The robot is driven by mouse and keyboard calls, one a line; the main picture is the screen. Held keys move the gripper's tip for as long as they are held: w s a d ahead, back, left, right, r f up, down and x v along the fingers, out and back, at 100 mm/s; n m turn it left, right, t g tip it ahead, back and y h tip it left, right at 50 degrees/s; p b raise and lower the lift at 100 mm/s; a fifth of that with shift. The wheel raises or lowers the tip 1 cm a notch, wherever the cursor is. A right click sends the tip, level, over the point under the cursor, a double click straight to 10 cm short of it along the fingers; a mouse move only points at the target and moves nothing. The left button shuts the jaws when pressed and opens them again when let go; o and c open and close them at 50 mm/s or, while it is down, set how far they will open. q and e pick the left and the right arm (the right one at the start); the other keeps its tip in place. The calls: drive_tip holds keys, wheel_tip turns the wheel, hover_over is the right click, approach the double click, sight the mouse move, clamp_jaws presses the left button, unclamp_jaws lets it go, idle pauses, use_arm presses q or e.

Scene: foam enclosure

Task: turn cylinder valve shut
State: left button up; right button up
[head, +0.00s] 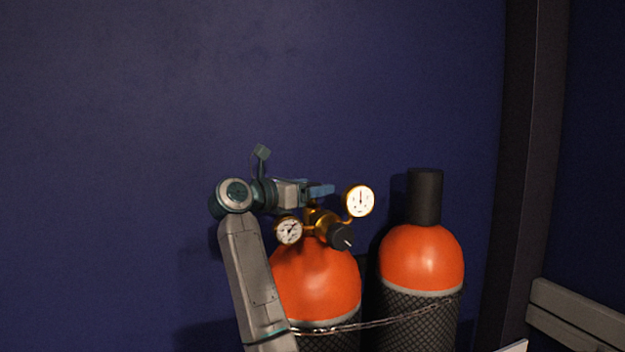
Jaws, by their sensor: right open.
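An orange-topped gas cylinder (312,280) stands at the lower middle of the head view. A brass regulator (318,220) sits on its top, with two round white gauges, one at the right (359,200) and one at the left (288,231). A black knob (341,237) faces forward on the regulator. My right gripper (321,189) is open, just above the regulator at the cylinder's top. I cannot tell whether its fingers touch anything. The cylinder's valve is not clearly seen; my gripper and the regulator cover that area. My left gripper is not in view.
A second orange-topped cylinder (421,258) with a black cap (425,196) stands at the right. A chain (385,322) runs across both cylinders. A dark post (527,150) and a grey rail (577,315) are farther right. The space left of my arm is clear before the blue wall (110,150).

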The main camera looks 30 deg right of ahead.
drive_tip(key=shift+d+r, duration=0.1)
drive_tip(key=shift+d, duration=0.05)
drive_tip(key=shift+c, duration=0.7)
drive_tip(key=c, duration=0.8)
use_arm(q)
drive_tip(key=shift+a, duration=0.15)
